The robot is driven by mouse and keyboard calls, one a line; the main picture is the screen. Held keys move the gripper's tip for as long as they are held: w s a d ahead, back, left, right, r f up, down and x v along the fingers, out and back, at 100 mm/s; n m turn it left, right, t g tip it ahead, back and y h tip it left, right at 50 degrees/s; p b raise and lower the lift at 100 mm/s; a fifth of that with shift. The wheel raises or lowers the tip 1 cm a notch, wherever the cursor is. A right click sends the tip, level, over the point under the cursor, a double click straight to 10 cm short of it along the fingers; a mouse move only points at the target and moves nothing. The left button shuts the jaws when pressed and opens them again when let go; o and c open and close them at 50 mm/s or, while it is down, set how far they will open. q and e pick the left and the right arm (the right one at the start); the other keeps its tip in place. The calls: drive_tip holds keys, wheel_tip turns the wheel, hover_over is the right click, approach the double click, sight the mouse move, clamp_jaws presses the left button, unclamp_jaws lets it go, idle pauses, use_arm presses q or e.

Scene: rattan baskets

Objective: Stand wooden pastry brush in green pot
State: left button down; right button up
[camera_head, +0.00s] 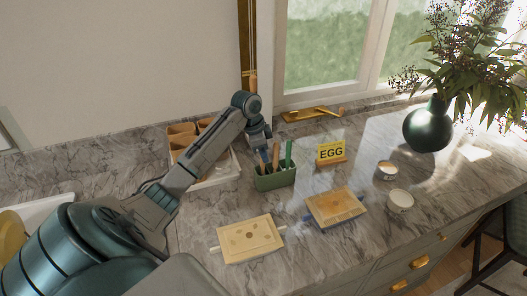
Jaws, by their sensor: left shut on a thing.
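A small green pot (274,181) stands on the marble counter near the middle of the camera_head view. A brown wooden handle, which looks like the pastry brush (276,153), and a green-handled tool (289,153) rise upright from it. My left gripper (265,153) points down just over the left part of the pot. It is shut on a slim thing that looks like the wooden pastry brush, but the fingers hide most of the grip. I cannot tell whether the brush touches the pot's floor. My right gripper is out of view.
Behind my left arm is a pale tray with wooden compartments (183,138).

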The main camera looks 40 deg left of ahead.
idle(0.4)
use_arm(q)
drive_tip(key=c, duration=1.3)
unclamp_jaws()
drive_tip(key=shift+r, duration=0.15)
drive_tip(key=b+v, duration=0.3)
drive_tip(key=v, duration=0.7)
drive_tip(key=shift+s+r+b, duration=0.1)
drive_tip(key=shift+r+b, duration=0.15)
drive_tip(key=shift+b, duration=0.15)
drive_tip(key=shift+f, duration=0.1)
